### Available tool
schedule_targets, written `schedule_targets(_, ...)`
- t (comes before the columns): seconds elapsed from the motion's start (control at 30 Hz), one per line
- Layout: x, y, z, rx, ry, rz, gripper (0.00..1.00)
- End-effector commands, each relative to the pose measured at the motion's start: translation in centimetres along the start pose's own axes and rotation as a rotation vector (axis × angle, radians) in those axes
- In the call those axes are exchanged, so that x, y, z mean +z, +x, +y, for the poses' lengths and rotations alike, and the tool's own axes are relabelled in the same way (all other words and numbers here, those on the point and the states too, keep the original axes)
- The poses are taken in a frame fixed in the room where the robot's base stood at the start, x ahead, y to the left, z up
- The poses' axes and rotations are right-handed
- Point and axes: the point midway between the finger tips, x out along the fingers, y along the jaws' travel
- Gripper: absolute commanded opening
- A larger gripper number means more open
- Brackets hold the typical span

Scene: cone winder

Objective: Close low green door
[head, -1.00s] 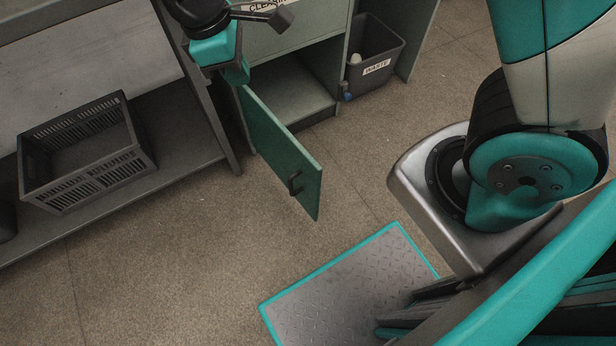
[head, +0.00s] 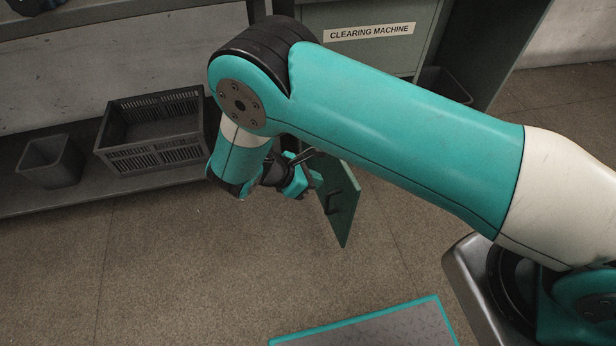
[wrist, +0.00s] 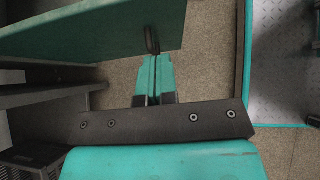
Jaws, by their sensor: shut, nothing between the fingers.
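The low green door (head: 340,204) stands swung open from the cabinet, its free edge out over the floor. In the wrist view the door (wrist: 100,32) spans the upper left, with the handle (wrist: 152,41) just beyond the fingertips. My gripper (wrist: 153,62) is shut and empty there, its teal fingers together. I cannot tell whether the fingertips touch the door. The hinge side is hidden behind my arm in the head view.
The cabinet drawer labelled "CLEARING MACHINE" (head: 368,32) is above the door. A dark crate (head: 155,158) and a grey bin (head: 50,161) stand on the low shelf at left. A teal-edged plate (head: 375,330) lies in front; the floor between is clear.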

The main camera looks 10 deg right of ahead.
Motion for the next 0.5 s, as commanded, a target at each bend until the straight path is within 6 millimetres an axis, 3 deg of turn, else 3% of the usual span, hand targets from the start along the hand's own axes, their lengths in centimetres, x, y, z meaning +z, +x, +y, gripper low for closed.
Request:
schedule_targets(0.2,0.0,5.0,-0.1,-0.005,0.002,-0.001,0.00)
schedule_targets(0.5,2.6,7.5,0.0,-0.004,0.004,0.001,0.00)
